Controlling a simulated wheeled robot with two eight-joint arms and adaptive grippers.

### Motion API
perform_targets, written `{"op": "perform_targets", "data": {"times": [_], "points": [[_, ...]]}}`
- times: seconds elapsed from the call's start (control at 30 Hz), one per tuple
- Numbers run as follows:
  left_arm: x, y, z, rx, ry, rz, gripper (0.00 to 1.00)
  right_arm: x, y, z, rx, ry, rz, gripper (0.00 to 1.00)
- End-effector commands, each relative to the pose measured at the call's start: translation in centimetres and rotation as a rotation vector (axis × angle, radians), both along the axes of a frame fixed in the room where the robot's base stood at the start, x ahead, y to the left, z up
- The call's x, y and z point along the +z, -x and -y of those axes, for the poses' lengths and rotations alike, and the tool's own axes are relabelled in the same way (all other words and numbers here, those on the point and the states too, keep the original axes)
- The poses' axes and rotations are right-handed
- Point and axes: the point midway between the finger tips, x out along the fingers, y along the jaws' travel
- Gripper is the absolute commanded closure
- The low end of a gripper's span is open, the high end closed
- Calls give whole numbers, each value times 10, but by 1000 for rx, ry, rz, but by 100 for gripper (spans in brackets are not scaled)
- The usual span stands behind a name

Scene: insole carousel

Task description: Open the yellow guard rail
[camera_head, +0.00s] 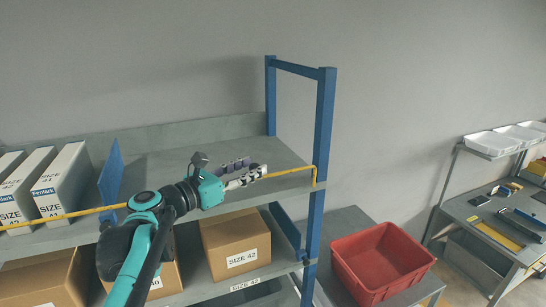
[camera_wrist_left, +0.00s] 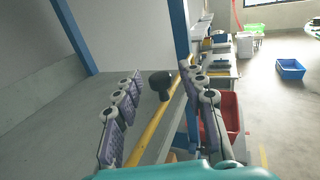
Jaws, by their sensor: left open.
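The yellow guard rail (camera_head: 290,171) runs along the front edge of the upper shelf and bends down at its right end by the blue post. My left gripper (camera_head: 246,170) is open at the rail's right part, just left of that end. In the left wrist view the yellow rail (camera_wrist_left: 150,136) passes between the spread fingers of my left gripper (camera_wrist_left: 162,76). A dark rounded knob (camera_wrist_left: 160,84) shows beyond, near the rail. I cannot tell whether a finger touches the rail. My left arm hides part of the rail's middle. My right gripper is not in view.
The blue post (camera_head: 325,120) stands right of the gripper. White shoe boxes (camera_head: 62,180) stand on the left of the upper shelf (camera_head: 160,170); its right part is bare. Cardboard boxes (camera_head: 236,243) sit below. A red bin (camera_head: 380,262) stands at right.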

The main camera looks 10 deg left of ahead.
Motion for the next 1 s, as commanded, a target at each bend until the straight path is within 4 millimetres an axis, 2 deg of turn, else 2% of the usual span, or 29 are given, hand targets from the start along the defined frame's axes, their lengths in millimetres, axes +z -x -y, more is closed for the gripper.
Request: {"op": "perform_targets", "data": {"times": [0.3,0.5,0.7,0.73,0.87,1.0], "points": [[2,-42,28,-2,0,0,59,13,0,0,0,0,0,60],[1,-50,34,-1,0,0,59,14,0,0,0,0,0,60],[0,-51,34,0,0,0,59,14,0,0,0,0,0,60],[0,-50,34,0,0,0,64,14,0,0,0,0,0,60],[0,-50,34,0,-1,1,99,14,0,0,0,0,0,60],[0,-50,34,0,-1,1,100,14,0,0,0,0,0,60]]}}
